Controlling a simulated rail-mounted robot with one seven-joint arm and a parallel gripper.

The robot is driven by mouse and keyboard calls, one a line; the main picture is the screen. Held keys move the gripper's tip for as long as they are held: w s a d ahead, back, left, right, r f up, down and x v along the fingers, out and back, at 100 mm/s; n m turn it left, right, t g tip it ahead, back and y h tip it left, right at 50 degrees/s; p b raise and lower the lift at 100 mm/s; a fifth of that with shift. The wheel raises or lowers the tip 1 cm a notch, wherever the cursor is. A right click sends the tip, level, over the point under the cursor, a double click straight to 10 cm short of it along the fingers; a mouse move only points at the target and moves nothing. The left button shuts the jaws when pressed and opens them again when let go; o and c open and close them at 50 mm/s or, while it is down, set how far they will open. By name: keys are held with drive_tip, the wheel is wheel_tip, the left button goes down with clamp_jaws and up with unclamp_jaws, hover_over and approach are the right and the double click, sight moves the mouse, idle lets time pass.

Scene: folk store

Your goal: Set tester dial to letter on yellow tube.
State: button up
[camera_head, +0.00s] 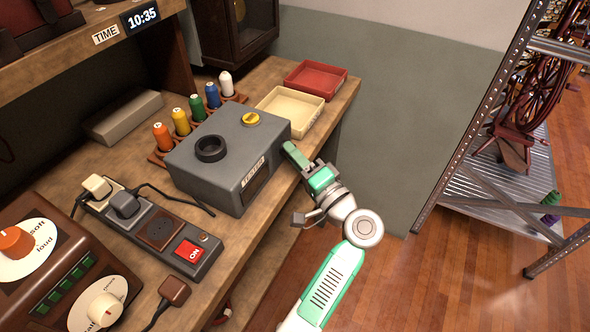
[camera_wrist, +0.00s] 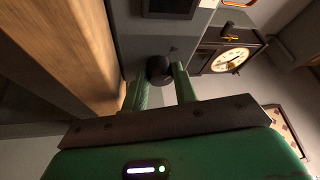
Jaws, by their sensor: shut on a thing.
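The tester seems to be the grey box (camera_head: 225,150) on the bench, with a dark label window on its front side. A black ring socket (camera_head: 210,149) and a round yellow-topped piece (camera_head: 250,119), perhaps the yellow tube, are on its top. I cannot read a letter on the yellow piece. My gripper (camera_head: 293,153) is at the box's right end. In the wrist view my green fingers are shut on a round black knob (camera_wrist: 159,68) on the box's face. The knob is hidden in the head view, and its setting cannot be read.
Coloured thread cones (camera_head: 180,121) stand behind the box. A cream tray (camera_head: 290,108) and a red tray (camera_head: 315,78) lie at the bench's far end. A power strip (camera_head: 160,228) and brown dial unit (camera_head: 60,265) are at front left. Open floor lies right of the bench.

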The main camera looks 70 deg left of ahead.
drive_tip(key=shift+f+n+b, duration=0.2)
drive_tip(key=shift+n+b, duration=0.4)
drive_tip(key=shift+b, duration=0.3)
drive_tip(key=shift+r+g, duration=0.15)
drive_tip(key=shift+g, duration=0.15)
drive_tip(key=o, duration=1)
